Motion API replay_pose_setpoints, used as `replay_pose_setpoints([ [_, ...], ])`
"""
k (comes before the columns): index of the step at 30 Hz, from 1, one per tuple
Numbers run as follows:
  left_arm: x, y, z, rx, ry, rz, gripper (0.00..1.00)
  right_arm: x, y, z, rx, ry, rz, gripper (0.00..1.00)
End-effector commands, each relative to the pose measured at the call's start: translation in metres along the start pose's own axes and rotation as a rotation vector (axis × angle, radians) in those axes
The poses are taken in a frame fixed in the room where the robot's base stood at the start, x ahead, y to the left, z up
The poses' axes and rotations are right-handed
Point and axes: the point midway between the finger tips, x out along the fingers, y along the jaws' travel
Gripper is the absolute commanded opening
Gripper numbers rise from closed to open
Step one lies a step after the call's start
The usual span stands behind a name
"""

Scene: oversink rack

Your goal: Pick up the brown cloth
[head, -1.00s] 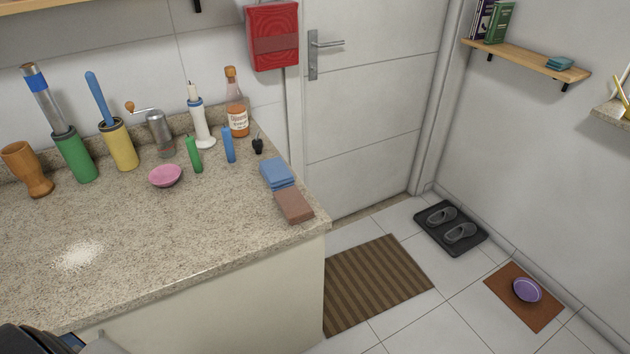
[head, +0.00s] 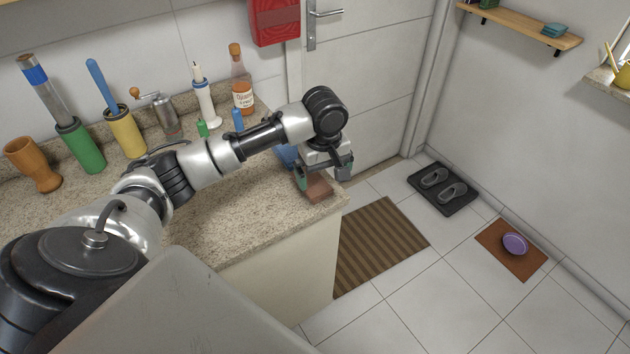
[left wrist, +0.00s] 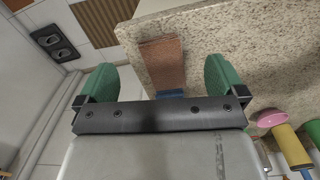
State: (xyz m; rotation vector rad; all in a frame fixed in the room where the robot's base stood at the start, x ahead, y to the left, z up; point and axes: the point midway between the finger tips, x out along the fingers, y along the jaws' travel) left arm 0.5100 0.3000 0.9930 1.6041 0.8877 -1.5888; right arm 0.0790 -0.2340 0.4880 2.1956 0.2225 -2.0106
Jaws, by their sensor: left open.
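The brown cloth (head: 318,189) lies folded flat at the right front corner of the counter. My left gripper (head: 325,180) is just above it, pointing down, open and empty. In the left wrist view the brown cloth (left wrist: 163,62) lies between the two green fingers of my left gripper (left wrist: 160,82), with clear space on both sides. The blue cloth (head: 287,155) lies behind the brown one and is mostly hidden by my arm; a strip of the blue cloth shows in the left wrist view (left wrist: 170,93). My right gripper is not in view.
The speckled counter (head: 265,225) ends right beside the brown cloth, with the floor beyond. Along the back stand a wooden cup (head: 34,163), a green holder (head: 80,146), a yellow holder (head: 125,133), a grinder (head: 160,113) and a bottle (head: 241,82). A striped mat (head: 380,245) lies below.

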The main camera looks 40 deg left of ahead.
Motion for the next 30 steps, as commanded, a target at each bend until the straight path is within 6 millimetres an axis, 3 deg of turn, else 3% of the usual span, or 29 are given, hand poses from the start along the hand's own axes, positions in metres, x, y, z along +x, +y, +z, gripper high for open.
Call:
replay_pose_setpoints([
  [3, -0.017, -0.002, -0.021, -0.118, 0.002, -0.011, 0.99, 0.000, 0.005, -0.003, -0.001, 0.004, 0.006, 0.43],
  [6, -0.015, -0.003, -0.026, -0.156, -0.002, -0.018, 0.99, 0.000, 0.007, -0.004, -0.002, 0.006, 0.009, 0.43],
  [13, 0.020, -0.003, -0.026, -0.157, -0.004, -0.018, 0.99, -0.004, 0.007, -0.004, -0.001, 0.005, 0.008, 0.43],
  [20, 0.038, -0.002, -0.025, -0.155, -0.003, -0.015, 0.99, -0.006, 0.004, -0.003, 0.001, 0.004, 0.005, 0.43],
  [30, 0.084, 0.003, -0.024, -0.155, -0.002, -0.016, 0.99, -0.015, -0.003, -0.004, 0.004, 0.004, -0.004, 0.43],
])
